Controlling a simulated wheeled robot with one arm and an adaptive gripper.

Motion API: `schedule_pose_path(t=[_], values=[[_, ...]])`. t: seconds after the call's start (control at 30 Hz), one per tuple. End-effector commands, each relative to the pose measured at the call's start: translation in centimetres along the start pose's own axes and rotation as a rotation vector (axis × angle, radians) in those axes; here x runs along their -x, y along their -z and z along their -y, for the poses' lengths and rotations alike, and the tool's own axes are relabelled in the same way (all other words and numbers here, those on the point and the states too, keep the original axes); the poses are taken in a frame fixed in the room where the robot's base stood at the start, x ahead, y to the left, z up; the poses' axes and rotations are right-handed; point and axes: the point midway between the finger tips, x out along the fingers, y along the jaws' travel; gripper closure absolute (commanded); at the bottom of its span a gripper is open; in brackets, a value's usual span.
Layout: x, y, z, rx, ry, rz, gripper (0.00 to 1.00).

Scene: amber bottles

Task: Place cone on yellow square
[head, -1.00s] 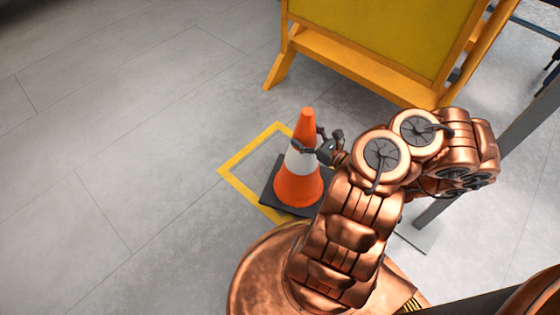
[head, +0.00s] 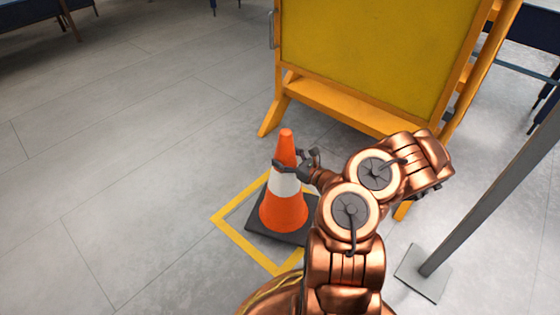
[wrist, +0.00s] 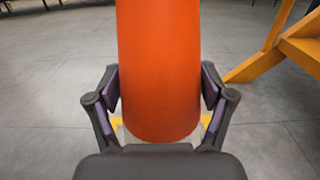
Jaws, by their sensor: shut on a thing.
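The orange cone (head: 284,208) with a white band and a dark square base stands upright in the head view. My gripper (head: 290,165) is shut on the cone's upper part from the right. The yellow square (head: 233,231) is an outline on the floor around and to the left of the base. The base's right side reaches toward or past the outline's right edge, which my arm and the base partly hide. In the wrist view the cone (wrist: 158,70) fills the space between the fingers (wrist: 160,105). I cannot tell whether the base touches the floor.
A yellow board on an orange frame (head: 355,105) stands just behind the cone. A grey post with a flat foot (head: 425,272) stands at the right. The tiled floor at the left is clear. Dark tables stand at the far edges.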

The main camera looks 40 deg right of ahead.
Motion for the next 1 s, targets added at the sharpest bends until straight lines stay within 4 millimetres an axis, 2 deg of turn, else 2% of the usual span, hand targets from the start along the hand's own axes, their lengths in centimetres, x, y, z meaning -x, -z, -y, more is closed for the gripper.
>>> schedule_pose_path(t=[0.2,0.6,0.83,1.0], values=[[-2.3,0.2,0.9,0.0,-0.002,0.005,0.89],[-3.8,0.3,1.6,0.003,-0.002,0.005,0.89],[-3.6,2.8,1.6,0.001,-0.001,0.002,0.89],[-3.6,3.7,1.6,0.001,0.0,0.006,0.89]])
